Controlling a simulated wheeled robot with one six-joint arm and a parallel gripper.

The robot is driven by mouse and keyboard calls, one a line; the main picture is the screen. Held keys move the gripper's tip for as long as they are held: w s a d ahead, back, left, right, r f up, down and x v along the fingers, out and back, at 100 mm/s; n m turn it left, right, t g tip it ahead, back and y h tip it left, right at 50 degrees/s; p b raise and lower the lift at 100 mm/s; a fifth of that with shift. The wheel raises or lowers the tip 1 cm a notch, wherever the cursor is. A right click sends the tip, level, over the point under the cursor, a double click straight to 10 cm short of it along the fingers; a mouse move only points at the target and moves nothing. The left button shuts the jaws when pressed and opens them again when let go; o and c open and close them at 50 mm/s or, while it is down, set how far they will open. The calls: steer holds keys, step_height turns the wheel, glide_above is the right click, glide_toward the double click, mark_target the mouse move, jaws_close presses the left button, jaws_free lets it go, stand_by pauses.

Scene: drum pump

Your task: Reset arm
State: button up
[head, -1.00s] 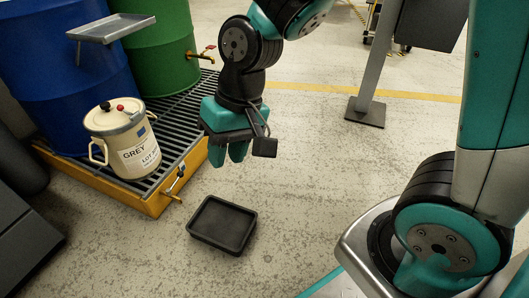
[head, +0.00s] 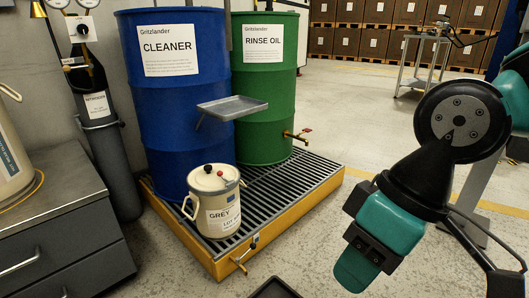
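My gripper (head: 355,272) hangs at the lower right of the head view, its teal fingers pointing down and to the left. It is seen side-on and the fingers overlap, so I cannot tell whether it is open or shut. I see nothing hanging from it. It is in front and to the right of the yellow-edged spill pallet (head: 290,222), apart from it in the picture. A cream pot labelled GREY (head: 214,203), with a lid and side handles, stands upright on the pallet's grating.
A blue CLEANER drum (head: 175,100) and a green RINSE OIL drum (head: 262,90) stand on the pallet. A small metal shelf (head: 232,107) juts out by the blue drum. A dark tray (head: 274,290) is cut off at the bottom edge. A grey cabinet (head: 60,235) fills the left.

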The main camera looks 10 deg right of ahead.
step_height(320, 180, up, 47)
steer(key=p, duration=4.4)
steer(key=shift+p, duration=0.4)
steer(key=shift+c, duration=0.6)
steer(key=shift+r, duration=0.1)
steer(key=c, duration=0.4)
steer(key=shift+f, duration=0.2)
jaws_close()
steer(key=shift+a, duration=0.1)
